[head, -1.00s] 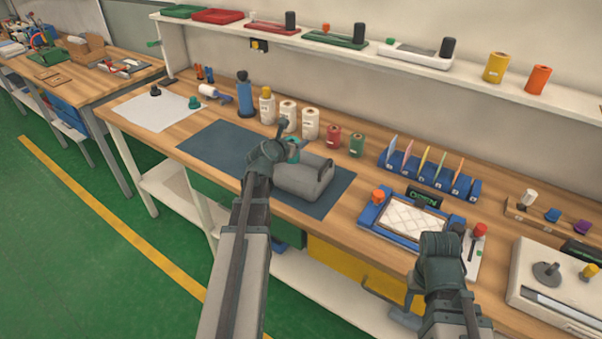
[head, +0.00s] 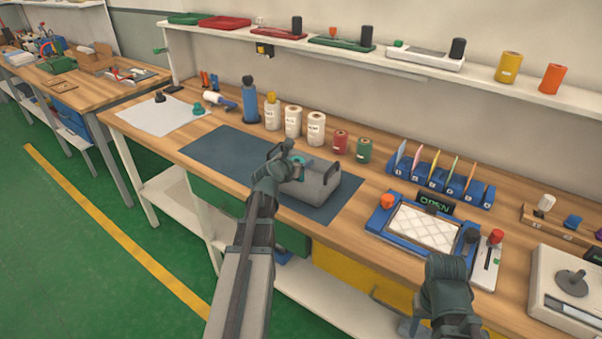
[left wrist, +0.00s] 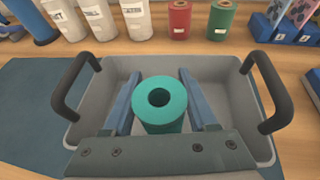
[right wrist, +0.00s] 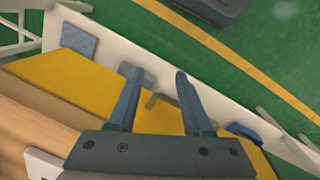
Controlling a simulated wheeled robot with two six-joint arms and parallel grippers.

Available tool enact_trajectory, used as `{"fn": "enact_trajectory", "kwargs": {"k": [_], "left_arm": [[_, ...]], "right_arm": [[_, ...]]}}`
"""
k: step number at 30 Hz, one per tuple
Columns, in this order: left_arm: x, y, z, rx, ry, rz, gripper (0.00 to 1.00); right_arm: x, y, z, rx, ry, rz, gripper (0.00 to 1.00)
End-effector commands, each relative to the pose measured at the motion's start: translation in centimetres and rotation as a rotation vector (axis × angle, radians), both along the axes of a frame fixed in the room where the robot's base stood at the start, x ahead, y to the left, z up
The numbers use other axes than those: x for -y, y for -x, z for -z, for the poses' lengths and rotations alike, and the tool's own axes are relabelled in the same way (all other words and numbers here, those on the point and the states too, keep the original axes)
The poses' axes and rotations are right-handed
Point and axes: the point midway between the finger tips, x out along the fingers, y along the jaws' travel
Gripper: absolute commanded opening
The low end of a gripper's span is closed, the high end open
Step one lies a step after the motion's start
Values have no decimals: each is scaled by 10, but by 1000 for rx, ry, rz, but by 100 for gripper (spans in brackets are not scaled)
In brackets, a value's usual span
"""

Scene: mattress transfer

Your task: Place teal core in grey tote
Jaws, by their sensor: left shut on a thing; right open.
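The teal core (head: 298,161) is a short teal roll with a hole in its top. It also shows in the left wrist view (left wrist: 160,107), upright between the fingers of my left gripper (left wrist: 160,100). My left gripper (head: 287,165) is shut on it. The grey tote (head: 318,191) is an open box with two dark handles, on the dark blue mat. The core is over or inside the tote; its lower end is partly hidden, so I cannot tell if it touches the floor. My right gripper (right wrist: 152,100) is open and empty near the bench's front edge.
White, red (head: 340,142) and green (head: 364,150) rolls stand behind the mat (head: 215,152). A blue-framed tray (head: 425,229) and a blue rack of cards (head: 440,181) are to the right. The mat's left part is clear.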

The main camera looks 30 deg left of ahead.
Motion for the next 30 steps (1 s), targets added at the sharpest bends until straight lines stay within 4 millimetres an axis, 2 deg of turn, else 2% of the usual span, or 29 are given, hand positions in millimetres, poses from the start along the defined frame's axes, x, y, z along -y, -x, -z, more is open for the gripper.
{"fn": "enact_trajectory", "kwargs": {"k": [1,6,20,21,25,30], "left_arm": [[0,0,11,0,0,0,3],[0,0,31,0,0,0,3],[0,0,36,0,0,0,3],[0,0,34,0,0,0,64],[0,0,34,0,0,0,87],[0,0,34,0,0,0,88]], "right_arm": [[0,0,11,0,0,0,50],[0,0,31,0,0,0,50],[0,0,36,0,0,0,50],[0,0,34,0,0,0,50],[0,0,34,0,0,0,50],[0,0,34,0,0,0,50]]}}
